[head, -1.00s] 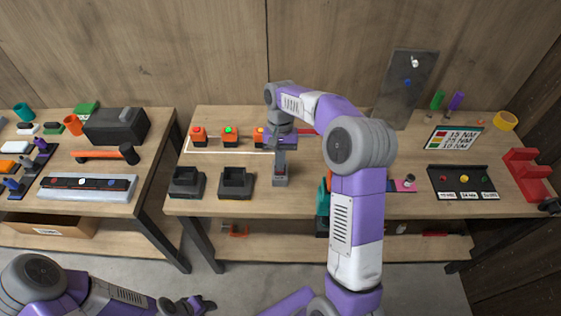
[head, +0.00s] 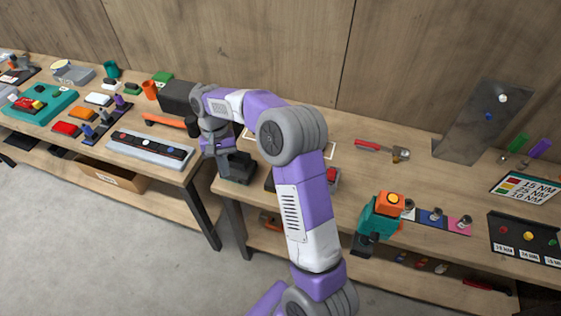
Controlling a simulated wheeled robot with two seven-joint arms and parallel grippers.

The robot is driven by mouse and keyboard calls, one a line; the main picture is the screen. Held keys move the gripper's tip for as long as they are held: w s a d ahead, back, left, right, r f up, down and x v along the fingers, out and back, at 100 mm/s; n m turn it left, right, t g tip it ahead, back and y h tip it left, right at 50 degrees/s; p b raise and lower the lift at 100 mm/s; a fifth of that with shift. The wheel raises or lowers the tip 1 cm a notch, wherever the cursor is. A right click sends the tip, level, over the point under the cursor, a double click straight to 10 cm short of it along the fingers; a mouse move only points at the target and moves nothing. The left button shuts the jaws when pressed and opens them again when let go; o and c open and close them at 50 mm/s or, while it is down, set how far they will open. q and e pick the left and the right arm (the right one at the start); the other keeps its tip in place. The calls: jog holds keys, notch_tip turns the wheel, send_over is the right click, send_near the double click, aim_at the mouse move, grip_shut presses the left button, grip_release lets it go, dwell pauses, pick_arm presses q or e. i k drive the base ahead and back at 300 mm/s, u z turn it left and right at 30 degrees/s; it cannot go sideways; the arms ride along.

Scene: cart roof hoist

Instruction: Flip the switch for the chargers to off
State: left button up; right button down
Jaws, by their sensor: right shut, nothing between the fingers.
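My right gripper (head: 224,166) points down at the left end of the middle bench, shut and empty. It is over or beside a black charger (head: 240,168); I cannot tell whether it touches it. A second dark charger shape is mostly hidden behind my right forearm. A small grey box with red on it (head: 333,177), which looks like the switch, shows just right of my forearm, partly covered by it. Its switch position cannot be read. My right gripper is well to the left of this box. My left gripper is not in view.
A teal drill with an orange pack (head: 388,204) stands at the bench's front edge. A red-handled tool (head: 380,149) lies behind it. A grey sloped panel (head: 484,120) stands at the right. The left bench holds a grey tray (head: 150,150) and a black box (head: 178,97).

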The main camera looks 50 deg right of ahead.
aim_at(331, 174)
jog(key=u, duration=1.3)
jog(key=k, duration=0.25)
jog(key=z, duration=2.5)
jog(key=i, duration=0.5)
jog(key=u, duration=0.05)
